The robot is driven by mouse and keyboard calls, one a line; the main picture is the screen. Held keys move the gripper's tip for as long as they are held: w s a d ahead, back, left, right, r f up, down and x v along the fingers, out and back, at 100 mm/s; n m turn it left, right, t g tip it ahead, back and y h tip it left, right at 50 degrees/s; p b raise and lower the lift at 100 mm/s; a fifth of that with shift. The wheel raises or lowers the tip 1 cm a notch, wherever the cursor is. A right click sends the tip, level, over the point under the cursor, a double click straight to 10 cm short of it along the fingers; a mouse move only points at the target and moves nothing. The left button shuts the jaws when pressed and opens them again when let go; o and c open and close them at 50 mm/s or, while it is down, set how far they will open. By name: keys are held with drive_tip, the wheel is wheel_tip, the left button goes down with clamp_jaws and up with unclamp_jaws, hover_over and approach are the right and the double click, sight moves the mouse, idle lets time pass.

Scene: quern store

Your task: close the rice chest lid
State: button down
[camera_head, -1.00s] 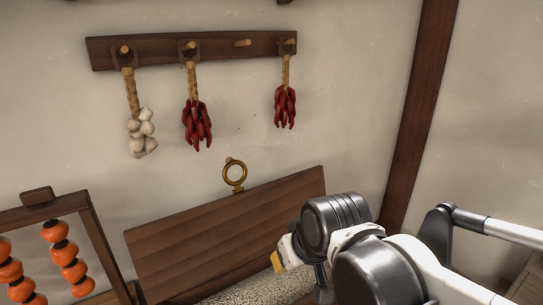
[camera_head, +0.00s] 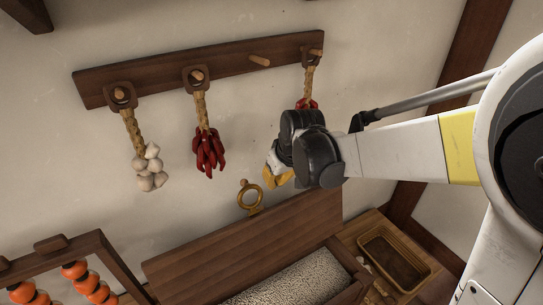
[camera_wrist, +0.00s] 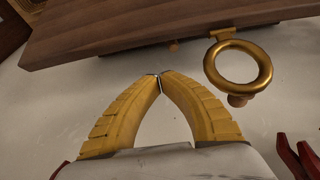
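The rice chest lid (camera_head: 245,245) is a brown wooden board, standing open and leaning back near the wall. A brass ring (camera_head: 250,196) sticks up from its top edge. Below it, the open chest holds pale speckled rice (camera_head: 290,278). My gripper (camera_head: 270,178) is above the lid's top edge, just right of the ring. In the wrist view, the yellow fingertips (camera_wrist: 160,77) meet with nothing between them. There the lid (camera_wrist: 140,28) lies across the top, and the ring (camera_wrist: 212,68) is right of the fingertips, apart from them.
A dark peg rail (camera_head: 225,66) carries garlic (camera_head: 149,168) and red chillies (camera_head: 209,152); my arm partly hides another chilli string. A wooden frame with orange fruit (camera_head: 75,270) stands lower left. A brown tray (camera_head: 393,257) lies right of the chest.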

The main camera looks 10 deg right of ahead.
drive_tip(key=d+x, duration=0.1)
drive_tip(key=x, duration=0.5)
drive_tip(key=s, duration=0.1)
drive_tip(key=s+r, duration=0.1)
drive_tip(key=s, duration=0.1)
drive_tip(key=shift+s+d+r, duration=0.2)
drive_tip(key=shift+s+d, duration=0.05)
drive_tip(key=shift+s, duration=0.1)
